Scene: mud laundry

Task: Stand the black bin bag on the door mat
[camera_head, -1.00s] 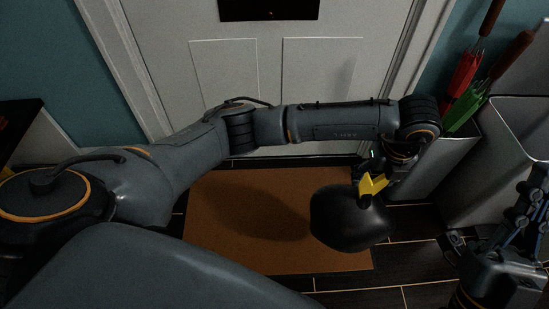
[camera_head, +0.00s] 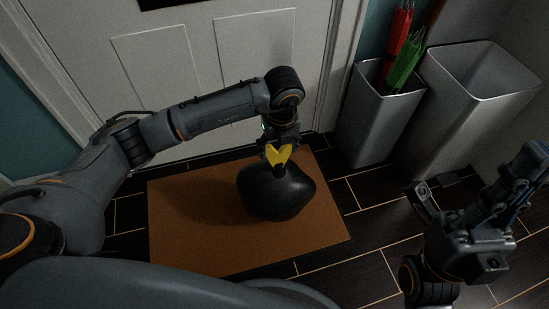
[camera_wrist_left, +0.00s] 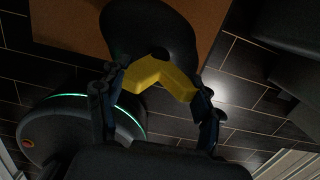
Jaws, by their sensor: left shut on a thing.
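The black bin bag (camera_head: 277,195) is a rounded dark bag with a yellow tie (camera_head: 279,155) on top. My left gripper (camera_head: 279,146) is shut on the yellow tie, with the bag upright below it. The bag is over the right part of the brown door mat (camera_head: 190,225); I cannot tell whether its bottom touches the mat. In the left wrist view the bag (camera_wrist_left: 150,28) and yellow tie (camera_wrist_left: 160,74) show between the fingers, with the mat (camera_wrist_left: 70,22) beyond. My right gripper (camera_head: 520,185) is at the right, away from the bag; its opening is unclear.
A white door (camera_head: 160,70) stands behind the mat. A grey metal bin (camera_head: 375,125) holding red and green umbrellas (camera_head: 405,60) and a larger open bin (camera_head: 465,105) stand at the right.

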